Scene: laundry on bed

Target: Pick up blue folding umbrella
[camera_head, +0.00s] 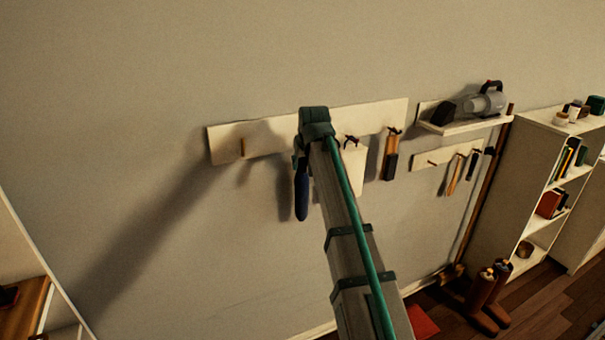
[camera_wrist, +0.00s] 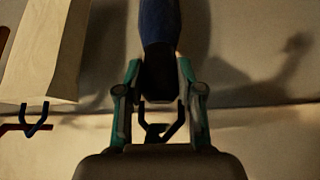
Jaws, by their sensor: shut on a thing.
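The blue folding umbrella (camera_head: 301,190) hangs down below my gripper (camera_head: 301,160) in the head view, in front of the wall. In the wrist view the umbrella's blue body (camera_wrist: 160,22) runs up out of the picture, and its dark end sits between the fingers of my gripper (camera_wrist: 160,82). My gripper is shut on that dark end. A dark loop or hook shape shows just below it in the wrist view; I cannot tell whether it is the umbrella's strap or a wall hook. My arm hides part of the rack behind.
A pale peg board (camera_head: 228,143) runs along the wall, with a bare wooden peg (camera_head: 242,148) at left. A pale bag-like item (camera_head: 354,168) and a brown-black item (camera_head: 391,158) hang to the right. A shelf holds a handheld vacuum (camera_head: 486,101). A bookcase (camera_head: 530,150) stands far right.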

